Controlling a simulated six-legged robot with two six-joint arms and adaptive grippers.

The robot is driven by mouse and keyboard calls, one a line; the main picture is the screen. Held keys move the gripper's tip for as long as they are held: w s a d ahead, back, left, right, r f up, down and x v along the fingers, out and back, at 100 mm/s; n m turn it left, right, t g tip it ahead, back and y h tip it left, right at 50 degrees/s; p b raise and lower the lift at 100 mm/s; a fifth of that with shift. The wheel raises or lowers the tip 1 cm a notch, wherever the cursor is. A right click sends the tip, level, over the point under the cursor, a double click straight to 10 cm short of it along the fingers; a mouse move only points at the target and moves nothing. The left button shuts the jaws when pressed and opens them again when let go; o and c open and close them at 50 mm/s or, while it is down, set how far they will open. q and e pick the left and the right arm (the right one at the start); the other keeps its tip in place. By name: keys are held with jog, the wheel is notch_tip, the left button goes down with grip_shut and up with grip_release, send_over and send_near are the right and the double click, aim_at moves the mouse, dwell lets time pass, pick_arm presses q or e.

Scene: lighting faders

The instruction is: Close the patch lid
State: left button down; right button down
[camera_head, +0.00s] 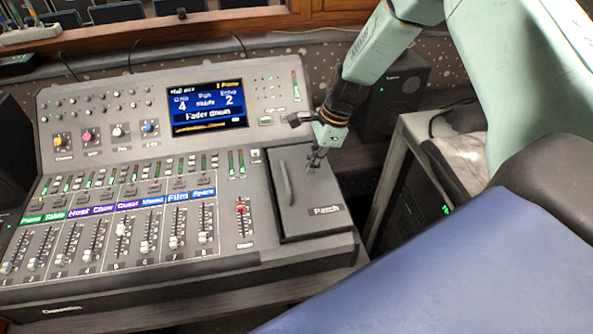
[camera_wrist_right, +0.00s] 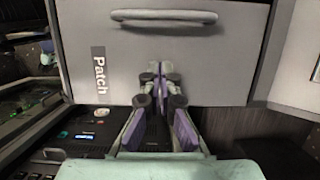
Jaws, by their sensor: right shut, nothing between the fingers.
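The patch lid (camera_head: 305,205) is a dark grey panel with the word "Patch" and a bar handle, at the right end of the mixing console. It appears to lie down flat over its bay; I cannot tell if a thin gap is left. In the right wrist view the lid (camera_wrist_right: 210,60) fills the upper part, with its handle near the top edge. My right gripper (camera_head: 314,163) is shut and empty, over the lid's upper right part. Its fingertips (camera_wrist_right: 160,72) show in front of the lid near one edge; contact is unclear. My left gripper is out of view.
The console's fader rows (camera_head: 120,235) and lit screen (camera_head: 208,106) lie left of the lid. A black speaker (camera_head: 402,85) stands behind to the right. A grey cabinet (camera_head: 405,170) stands right of the console, and a blue padded surface (camera_head: 450,270) fills the lower right.

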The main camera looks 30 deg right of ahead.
aim_at(296, 185)
jog(key=a, duration=0.2)
jog(key=w+a+f, duration=0.1)
jog(key=shift+a+f, duration=0.1)
jog(key=shift+w+a, duration=0.15)
jog(key=shift+a, duration=0.3)
jog(key=shift+d+f, duration=0.1)
